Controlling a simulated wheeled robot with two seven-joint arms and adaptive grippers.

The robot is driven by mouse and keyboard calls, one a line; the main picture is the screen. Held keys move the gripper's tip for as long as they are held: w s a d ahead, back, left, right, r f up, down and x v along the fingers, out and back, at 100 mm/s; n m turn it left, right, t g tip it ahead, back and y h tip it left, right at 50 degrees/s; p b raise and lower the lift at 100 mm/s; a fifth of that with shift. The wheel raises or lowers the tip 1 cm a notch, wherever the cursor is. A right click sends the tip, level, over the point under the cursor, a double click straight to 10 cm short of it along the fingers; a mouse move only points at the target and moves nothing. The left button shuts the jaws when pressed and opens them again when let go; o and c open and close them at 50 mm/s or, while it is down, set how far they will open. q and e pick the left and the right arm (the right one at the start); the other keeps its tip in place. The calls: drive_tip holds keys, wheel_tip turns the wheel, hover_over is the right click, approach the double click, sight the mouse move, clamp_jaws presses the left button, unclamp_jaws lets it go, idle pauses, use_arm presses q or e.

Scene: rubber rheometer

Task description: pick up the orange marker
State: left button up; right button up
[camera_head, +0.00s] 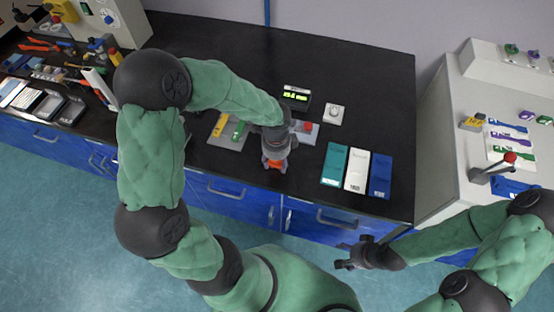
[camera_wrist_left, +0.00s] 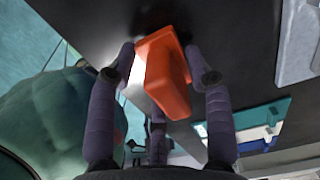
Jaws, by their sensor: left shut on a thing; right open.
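The orange marker (camera_head: 274,164) is near the front edge of the black bench, just below my left gripper (camera_head: 276,158), which hides part of it. In the left wrist view the orange marker (camera_wrist_left: 166,80) looks like a chunky tapered block. My right gripper (camera_head: 346,258) is open and empty, low in front of the bench and over the floor.
A grey tray (camera_head: 240,143) with yellow and green pieces lies left of my left gripper. A display box (camera_head: 296,98), a grey box with a red knob (camera_head: 311,131) and a dial (camera_head: 336,113) stand behind. Teal (camera_head: 335,164), white (camera_head: 357,168) and blue (camera_head: 380,175) panels lie to the right.

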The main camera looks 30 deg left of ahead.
sight(277, 165)
use_arm(q)
drive_tip(key=shift+r, duration=0.45)
drive_tip(key=r, duration=0.1)
drive_tip(key=r+p, duration=0.1)
drive_tip(key=r, duration=0.1)
drive_tip(key=shift+s+d+r+p, duration=0.15)
drive_tip(key=shift+s+d+p, duration=0.1)
drive_tip(key=shift+p, duration=0.1)
drive_tip(key=s+d+r+p, duration=0.2)
drive_tip(key=s+d+r, duration=0.2)
drive_tip(key=s+d+r+p, duration=0.2)
drive_tip(key=s+d+r, duration=0.2)
drive_tip(key=s+d, duration=0.1)
drive_tip(key=shift+s+d+r, duration=0.15)
drive_tip(key=shift+s+r, duration=0.15)
drive_tip(key=shift+r, duration=0.1)
